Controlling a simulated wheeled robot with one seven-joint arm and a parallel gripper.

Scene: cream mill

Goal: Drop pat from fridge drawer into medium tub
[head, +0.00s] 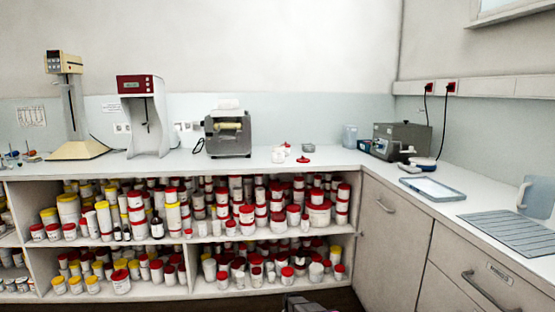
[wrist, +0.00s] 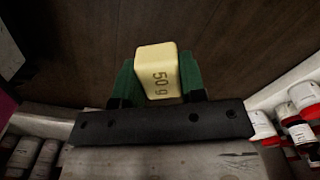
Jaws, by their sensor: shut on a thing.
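In the wrist view, my gripper (wrist: 157,82) is shut on a pale yellow block of butter, the pat (wrist: 157,62), marked "50 g". The green fingers press on its left and right sides. Dark brown flooring lies beyond it. In the head view, a small white tub (head: 278,155) stands on the back counter beside red lids (head: 304,160). I cannot tell whether it is the medium tub. Part of my arm shows at the bottom edge of the head view; the pat is not visible there. The fridge drawer cannot be identified for sure.
Shelves below the counter are crowded with red- and yellow-lidded tubs (head: 247,214). On the counter stand a grey machine (head: 228,137), a red-topped instrument (head: 139,85) and a grey box (head: 402,140). A blue-white tray (head: 432,188) lies on the right counter, above drawers (head: 480,275).

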